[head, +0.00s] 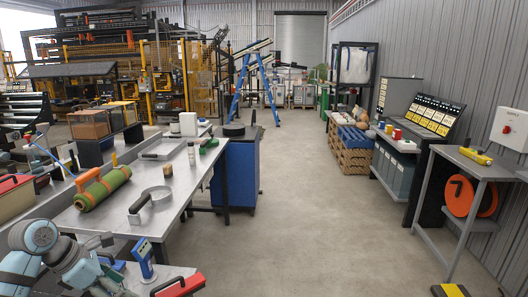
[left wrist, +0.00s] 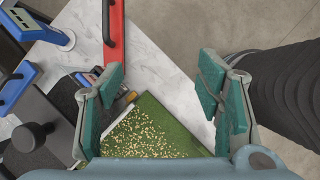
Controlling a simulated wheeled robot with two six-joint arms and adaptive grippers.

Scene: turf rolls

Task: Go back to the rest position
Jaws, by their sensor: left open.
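My left gripper (left wrist: 163,88) is open, with green pads wide apart and nothing between them in the left wrist view. Below it, partly hidden by the gripper body, is a green panel scattered with pale grains (left wrist: 150,135) on a white marbled top (left wrist: 165,65). In the head view my left arm comes in at the lower left, over the near end of the bench; its fingers are hard to make out there. My right gripper is in neither view.
A green roll with an orange-handled tool (head: 104,188) lies on the grey bench (head: 120,222). The aisle floor (head: 310,220) is clear. A grey side table (head: 470,165) stands right.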

